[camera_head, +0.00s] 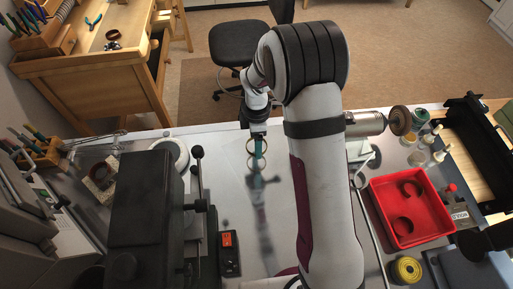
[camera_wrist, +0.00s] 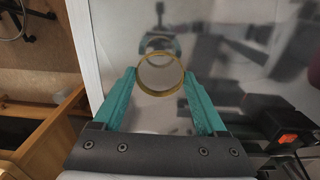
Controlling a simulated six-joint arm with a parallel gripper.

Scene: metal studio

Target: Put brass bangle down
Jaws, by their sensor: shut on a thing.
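The brass bangle (camera_wrist: 160,92) is a thin gold ring held between the teal fingertips of my gripper (camera_wrist: 160,84) in the wrist view. In the head view the bangle (camera_head: 257,144) shows as a small gold ring at the end of my gripper (camera_head: 258,147). My gripper is shut on it over the pale, shiny bench top (camera_head: 225,160). The bench top mirrors the bangle and the fingers below them. I cannot tell exactly how high the bangle is above the surface.
A red tray (camera_head: 411,231) with dark curved pieces lies to the right. A dark machine (camera_head: 150,205) with levers stands left, beside a black box with an orange switch (camera_head: 229,251). Small bottles (camera_head: 418,158) stand at the right back. The bench middle around my gripper is clear.

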